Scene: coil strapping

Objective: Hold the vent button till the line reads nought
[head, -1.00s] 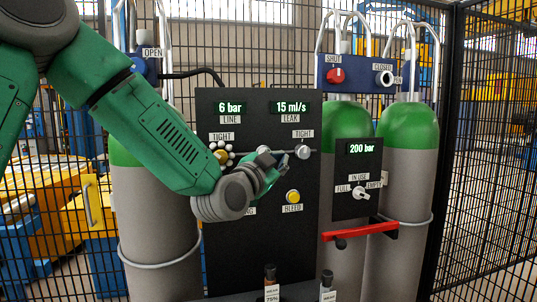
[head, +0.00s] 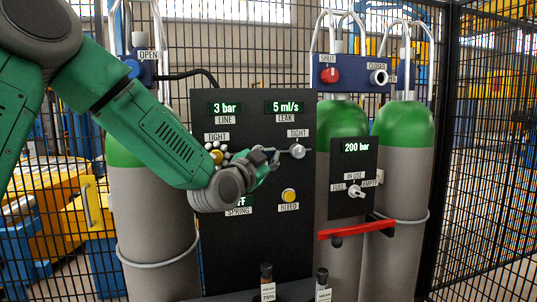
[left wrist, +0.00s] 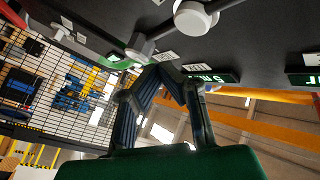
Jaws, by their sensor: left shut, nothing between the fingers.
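On the dark panel (head: 265,265) the line display (head: 226,108) reads 3 bar and the leak display (head: 283,107) reads 5 ml/s. A brass knob (head: 216,156) labelled TIGHT is partly behind my arm. My right gripper is not in view.
A silver knob (head: 298,151) labelled TIGHT is right of my gripper. A smaller panel (head: 365,205) reads 200 bar, with a red bar (head: 355,230) below. Green-topped cylinders (head: 405,170) stand behind. Two small bottles (head: 266,275) stand in front. Mesh fencing surrounds the place.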

